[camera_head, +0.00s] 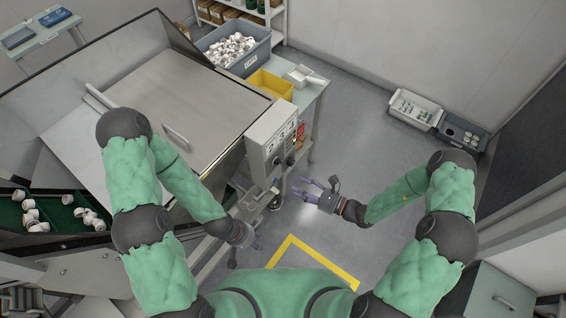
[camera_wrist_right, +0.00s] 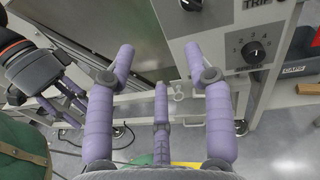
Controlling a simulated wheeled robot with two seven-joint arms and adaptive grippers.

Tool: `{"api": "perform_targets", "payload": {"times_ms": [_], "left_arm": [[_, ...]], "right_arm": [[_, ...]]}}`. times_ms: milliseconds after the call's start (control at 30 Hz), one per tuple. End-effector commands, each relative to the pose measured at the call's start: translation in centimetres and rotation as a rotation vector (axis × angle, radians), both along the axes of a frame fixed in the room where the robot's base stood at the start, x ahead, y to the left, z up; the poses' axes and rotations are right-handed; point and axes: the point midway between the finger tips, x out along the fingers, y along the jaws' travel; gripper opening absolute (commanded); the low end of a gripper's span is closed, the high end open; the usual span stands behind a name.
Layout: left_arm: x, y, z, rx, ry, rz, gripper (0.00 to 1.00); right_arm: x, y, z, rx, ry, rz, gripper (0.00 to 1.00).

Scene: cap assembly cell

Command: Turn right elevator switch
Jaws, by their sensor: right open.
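A grey control box (camera_head: 272,140) with dark rotary knobs stands at the right end of the large metal machine. In the right wrist view, its panel shows one black rotary knob (camera_wrist_right: 253,49) ringed by numbers, under a partly cut-off "TRIP" label. I cannot tell which knob is the right elevator switch. My right gripper (camera_head: 313,190) is open and empty, right of and apart from the box; its purple fingers (camera_wrist_right: 159,65) are spread in the wrist view, with the knob beyond them to the right. My left gripper (camera_head: 248,240) hangs low near the machine's front; its opening is unclear.
A table with a yellow bin (camera_head: 270,84) and a grey crate of white caps (camera_head: 232,50) stands behind the box. Green trays with white caps (camera_head: 62,212) lie at the left. Containers (camera_head: 436,118) sit at the far wall. The floor between is clear, with yellow tape marking.

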Motion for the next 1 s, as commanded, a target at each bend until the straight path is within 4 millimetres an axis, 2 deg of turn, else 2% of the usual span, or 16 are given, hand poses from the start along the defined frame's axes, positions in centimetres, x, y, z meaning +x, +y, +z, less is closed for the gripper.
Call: {"api": "perform_targets", "payload": {"times_ms": [100,267,700,1000], "left_arm": [[0.0,0.0,0.0,0.000,0.000,0.000,0.40],[0.0,0.0,-0.1,0.000,0.001,0.000,0.40],[0.0,0.0,-1.0,0.000,0.000,0.000,0.40],[0.0,0.0,-1.4,0.000,0.000,0.000,0.40]], "right_arm": [[2.0,-1.7,0.6,0.039,-0.030,-0.101,0.52],[3.0,-1.7,0.8,0.053,-0.042,-0.133,0.52],[6.9,4.1,0.7,0.052,-0.041,-0.126,0.52],[8.7,6.4,0.8,0.051,-0.040,-0.129,0.52]]}}
